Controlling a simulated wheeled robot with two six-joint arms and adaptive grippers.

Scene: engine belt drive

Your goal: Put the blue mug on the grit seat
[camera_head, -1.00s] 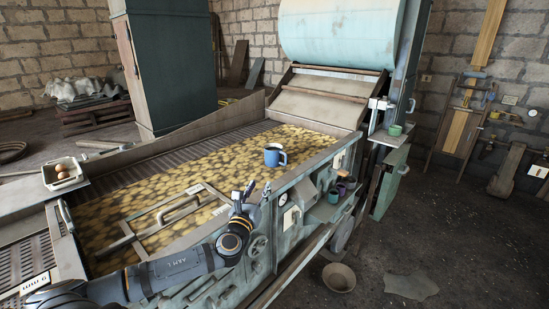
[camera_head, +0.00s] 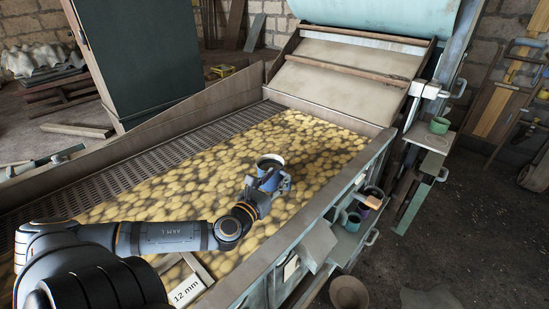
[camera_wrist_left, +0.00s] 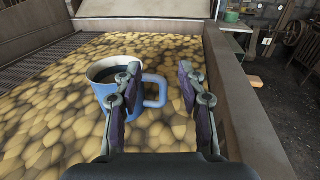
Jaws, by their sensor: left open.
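The blue mug (camera_head: 267,171) stands upright on the bed of yellow lumps, its dark inside showing. In the left wrist view the blue mug (camera_wrist_left: 101,92) is left of centre, with its handle pointing right. My left gripper (camera_head: 268,184) is at the near side of the mug in the head view. In the wrist view my left gripper (camera_wrist_left: 160,84) is open, with the handle between its fingers. The left finger covers part of the mug; I cannot tell whether it touches. I cannot tell which surface is the grit seat. My right gripper is not in view.
A side wall (camera_head: 318,228) bounds the bed on the right. Beyond it, a low shelf holds small cups (camera_head: 353,221). A green cup (camera_head: 439,125) stands on a small ledge at the right. A "12 mm" label (camera_head: 186,291) is at the near edge.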

